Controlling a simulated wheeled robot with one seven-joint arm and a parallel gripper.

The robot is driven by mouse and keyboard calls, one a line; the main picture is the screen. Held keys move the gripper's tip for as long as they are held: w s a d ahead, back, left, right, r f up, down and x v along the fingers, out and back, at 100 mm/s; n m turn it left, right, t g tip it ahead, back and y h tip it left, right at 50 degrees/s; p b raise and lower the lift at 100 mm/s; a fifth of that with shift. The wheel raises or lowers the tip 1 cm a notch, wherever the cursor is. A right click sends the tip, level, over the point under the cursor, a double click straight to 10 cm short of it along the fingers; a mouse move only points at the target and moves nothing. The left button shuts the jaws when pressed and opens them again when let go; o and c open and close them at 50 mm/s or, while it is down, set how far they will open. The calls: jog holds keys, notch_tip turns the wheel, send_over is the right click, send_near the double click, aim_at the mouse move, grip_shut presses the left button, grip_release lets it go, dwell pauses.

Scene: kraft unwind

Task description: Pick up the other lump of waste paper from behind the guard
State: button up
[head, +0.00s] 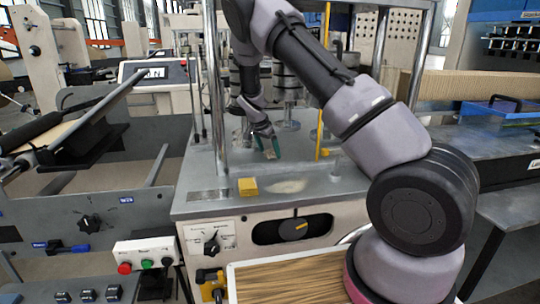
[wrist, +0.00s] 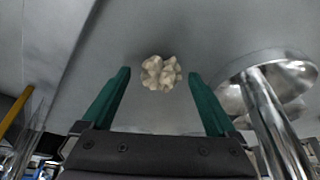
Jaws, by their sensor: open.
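A crumpled beige lump of waste paper (wrist: 161,73) lies on the grey metal surface in the wrist view. It shows between and just past the tips of my gripper's green fingers, with a gap on both sides. My gripper (head: 267,143) is open, low over the machine's deck behind the front uprights in the head view. There the lump is too small to make out surely. In the wrist view, something pale shows behind the metal post at the right; I cannot tell whether it is paper or a reflection.
A shiny post with a round flange (wrist: 268,95) stands close to the right finger. In the head view, a yellow vertical bar (head: 324,90) and a metal upright (head: 214,90) flank my arm. A yellow block (head: 248,187) sits on the deck's front.

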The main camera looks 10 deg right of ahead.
jog(key=c, duration=1.4)
jog(key=shift+c, duration=0.2)
